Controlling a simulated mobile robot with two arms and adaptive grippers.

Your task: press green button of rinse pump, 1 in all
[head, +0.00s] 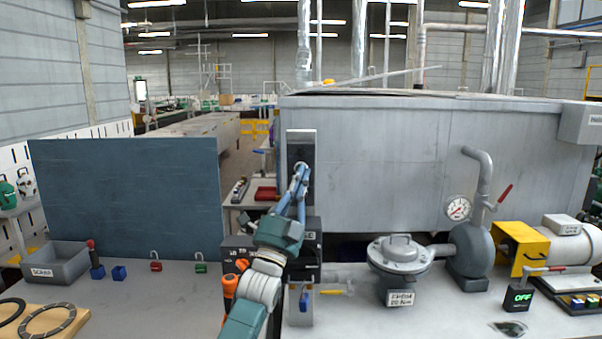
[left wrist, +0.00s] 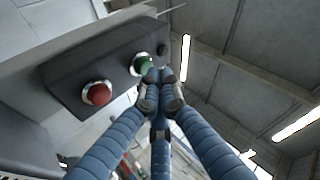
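A dark button box (left wrist: 110,70) with a red button (left wrist: 97,93) and a green button (left wrist: 143,64) fills the upper left of the left wrist view. My left gripper (left wrist: 160,88) has its blue fingers drawn together, with nothing between them. The fingertips overlap the lower right edge of the green button in that view; I cannot tell whether they touch it. In the head view my left gripper (head: 301,170) is raised in front of an upright grey panel (head: 301,143), and the buttons are hidden or too small to see. My right gripper is not in view.
A grey valve body (head: 399,253) stands nearer the middle. A blue-grey board (head: 130,195) and a SCRAP bin (head: 56,262) are at left.

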